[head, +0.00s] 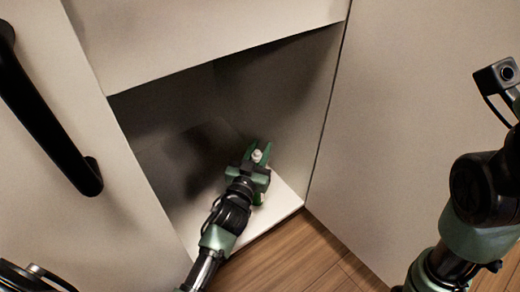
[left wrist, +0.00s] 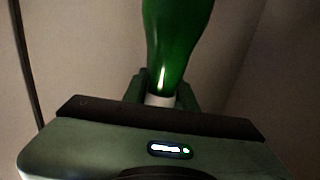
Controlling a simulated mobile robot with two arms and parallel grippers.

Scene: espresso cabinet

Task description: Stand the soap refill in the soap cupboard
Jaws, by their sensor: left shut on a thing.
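The soap refill is a green bottle with a white cap or neck (head: 257,155). Its green body fills the top middle of the left wrist view (left wrist: 175,45). My left gripper (head: 258,152) is shut on the bottle at its white neck, inside the open cupboard near the front right. A little green of the body shows below the gripper in the head view, and the rest is hidden by my gripper. I cannot tell whether the base touches the floor. The soap cupboard's pale floor (head: 275,212) shows at the front.
The cupboard's right wall (head: 300,110) is close to the left gripper. A pale panel (head: 210,35) spans the top of the opening. A black handle (head: 45,115) is on the left front. The cupboard's back left is dark and looks empty. Wood floor (head: 290,255) lies in front.

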